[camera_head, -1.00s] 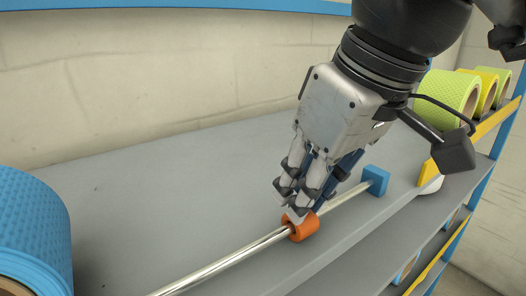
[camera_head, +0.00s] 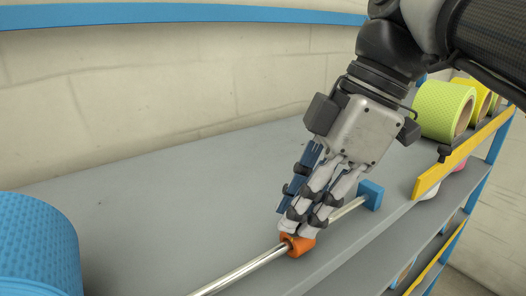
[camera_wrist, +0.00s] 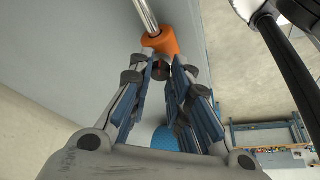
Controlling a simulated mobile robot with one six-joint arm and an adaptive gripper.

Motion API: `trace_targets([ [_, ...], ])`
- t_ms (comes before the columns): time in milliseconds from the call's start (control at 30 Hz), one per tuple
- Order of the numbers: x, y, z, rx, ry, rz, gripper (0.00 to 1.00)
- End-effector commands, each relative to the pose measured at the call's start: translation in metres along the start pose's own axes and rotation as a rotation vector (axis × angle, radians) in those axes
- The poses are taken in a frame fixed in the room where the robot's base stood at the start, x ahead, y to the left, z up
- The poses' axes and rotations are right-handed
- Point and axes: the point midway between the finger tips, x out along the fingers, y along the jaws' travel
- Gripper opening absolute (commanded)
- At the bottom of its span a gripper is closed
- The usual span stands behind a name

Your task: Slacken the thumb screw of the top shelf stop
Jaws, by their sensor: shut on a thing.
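The top shelf stop is an orange collar (camera_head: 302,246) on a shiny metal rod (camera_head: 243,271) above the grey shelf. The collar also shows in the wrist view (camera_wrist: 160,41). A dark thumb screw (camera_wrist: 160,68) sticks out of the collar there. My gripper (camera_head: 290,228) points down at the collar from above, with its fingertips right at it. In the wrist view its fingertips are closed on either side of the screw. In the head view the fingers hide the screw.
A blue block (camera_head: 371,194) holds the rod's far end. A large blue roll (camera_head: 38,240) stands at the left. Lime and yellow rolls (camera_head: 442,108) stand at the far right, near a yellow rail (camera_head: 462,154). A blue beam (camera_head: 150,13) runs along the wall above.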

Motion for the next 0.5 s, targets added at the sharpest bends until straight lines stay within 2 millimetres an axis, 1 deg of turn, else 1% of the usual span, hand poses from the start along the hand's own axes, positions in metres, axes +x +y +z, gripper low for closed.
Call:
trace_targets([
  [200,-0.0006,0.0014,-0.0001,-0.129,-0.002,-0.056,0.00],
  [500,0.0001,0.0021,0.0001,-0.222,-0.002,-0.093,0.00],
])
